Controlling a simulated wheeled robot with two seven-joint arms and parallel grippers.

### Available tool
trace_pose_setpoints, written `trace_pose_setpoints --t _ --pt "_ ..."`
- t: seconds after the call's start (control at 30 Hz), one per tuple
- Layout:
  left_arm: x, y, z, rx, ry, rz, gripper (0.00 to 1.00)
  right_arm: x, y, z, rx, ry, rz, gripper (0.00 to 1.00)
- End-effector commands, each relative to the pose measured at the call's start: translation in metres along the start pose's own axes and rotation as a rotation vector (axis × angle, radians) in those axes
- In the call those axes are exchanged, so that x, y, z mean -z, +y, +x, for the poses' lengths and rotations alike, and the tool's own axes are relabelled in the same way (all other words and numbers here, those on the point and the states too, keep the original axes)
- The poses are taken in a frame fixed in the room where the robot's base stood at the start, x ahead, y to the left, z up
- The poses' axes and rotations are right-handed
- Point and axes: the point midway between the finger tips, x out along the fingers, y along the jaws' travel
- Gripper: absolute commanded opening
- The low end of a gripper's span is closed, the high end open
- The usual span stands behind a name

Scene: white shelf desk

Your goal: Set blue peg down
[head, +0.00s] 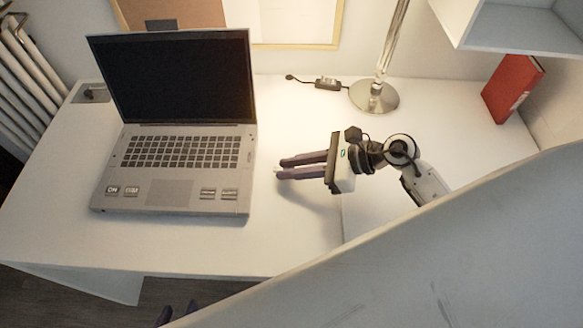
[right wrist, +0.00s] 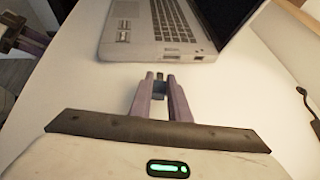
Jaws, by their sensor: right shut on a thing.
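My right gripper (head: 281,169) reaches in from the right, low over the white desk, its fingers pointing left toward the laptop. In the right wrist view its purple fingers (right wrist: 160,77) are shut on the small blue peg (right wrist: 159,88), whose blue face shows between them near the tips. In the head view the peg is mostly hidden by the fingers. I cannot tell whether the peg touches the desk. My left gripper (head: 177,312) shows only its fingertips at the bottom edge of the head view, spread apart and empty. It also shows at the upper left of the right wrist view (right wrist: 22,36).
An open grey laptop (head: 172,165) stands just left of the right gripper. A lamp base (head: 374,97) with a cable switch (head: 328,84) is at the back, and a red book (head: 512,89) is at the back right. The white desk (head: 270,235) is clear in front of the right gripper.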

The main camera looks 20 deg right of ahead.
Motion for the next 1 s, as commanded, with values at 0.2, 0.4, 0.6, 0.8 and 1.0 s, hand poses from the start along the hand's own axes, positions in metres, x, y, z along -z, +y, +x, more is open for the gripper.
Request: trace_pose_setpoints --t 0.2,0.4,0.6,0.8,1.0 --pt "0.0073 -0.0002 0.0022 -0.001 0.013 0.004 0.38 0.0079 -0.0002 0.0045 0.001 -0.001 -0.001 0.0" --pt "0.0072 -0.0002 0.0041 -0.001 0.015 0.005 0.38 0.0101 -0.0002 0.0055 0.001 -0.001 -0.002 0.0" --pt "0.0056 0.0005 0.0043 -0.002 0.012 0.006 0.38 0.0109 -0.0003 0.0059 0.001 -0.001 -0.002 0.35" --pt "0.0033 0.0012 0.0033 -0.003 0.008 0.005 0.38 0.0107 -0.0001 0.0059 0.0 -0.001 -0.001 0.35" --pt "0.0052 0.0017 -0.0005 -0.003 0.007 0.003 0.38 0.007 -0.0002 0.0012 0.001 0.0 -0.001 0.35"
